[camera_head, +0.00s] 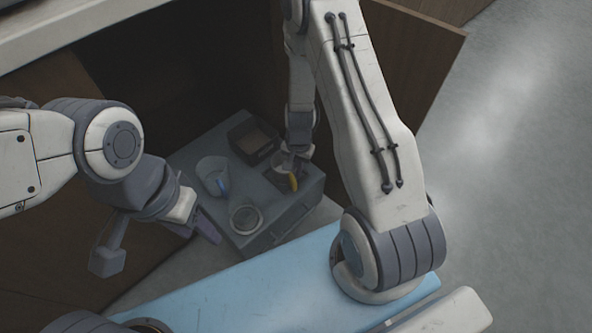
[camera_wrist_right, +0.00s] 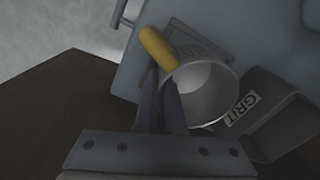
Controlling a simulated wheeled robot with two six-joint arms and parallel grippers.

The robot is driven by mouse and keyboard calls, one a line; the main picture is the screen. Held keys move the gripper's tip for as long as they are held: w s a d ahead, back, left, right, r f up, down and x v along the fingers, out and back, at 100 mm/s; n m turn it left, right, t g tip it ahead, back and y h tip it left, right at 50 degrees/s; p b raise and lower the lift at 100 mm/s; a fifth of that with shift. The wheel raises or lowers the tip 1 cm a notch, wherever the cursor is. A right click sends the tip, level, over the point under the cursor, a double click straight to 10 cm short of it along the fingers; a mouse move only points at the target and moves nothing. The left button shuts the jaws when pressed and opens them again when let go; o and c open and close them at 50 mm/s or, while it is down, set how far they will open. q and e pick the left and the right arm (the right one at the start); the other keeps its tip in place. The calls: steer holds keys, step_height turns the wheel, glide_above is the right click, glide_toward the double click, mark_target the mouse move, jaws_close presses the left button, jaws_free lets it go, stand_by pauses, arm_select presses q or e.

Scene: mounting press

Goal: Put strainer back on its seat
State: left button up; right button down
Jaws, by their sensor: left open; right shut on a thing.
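A pale round cup with a yellow grip, which I take to be the strainer (camera_head: 281,162), is at the right gripper, over the right part of the grey top; it also shows in the right wrist view (camera_wrist_right: 208,92). My right gripper (camera_head: 296,158) is shut on it near the yellow grip, and its fingers show in the wrist view (camera_wrist_right: 162,82). A dark square, perhaps the seat (camera_head: 271,180), lies under it; a slotted patch (camera_wrist_right: 208,50) shows beside the cup. Whether they touch, I cannot tell. My left gripper (camera_head: 207,228) is open and empty, left of the grey block.
The grey block (camera_head: 255,245) carries a clear beaker (camera_head: 211,170) with something blue, a round rimmed dish (camera_head: 245,219) and a dark box (camera_head: 252,139), labelled GRIT in the wrist view (camera_wrist_right: 265,115). Brown cabinet panels surround the back. A blue surface (camera_head: 245,290) lies in front.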

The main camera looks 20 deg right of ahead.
steer(key=c, duration=1.4)
jaws_free()
steer(key=shift+f, duration=0.15)
steer(key=shift+c, duration=0.2)
steer(key=o, duration=0.4)
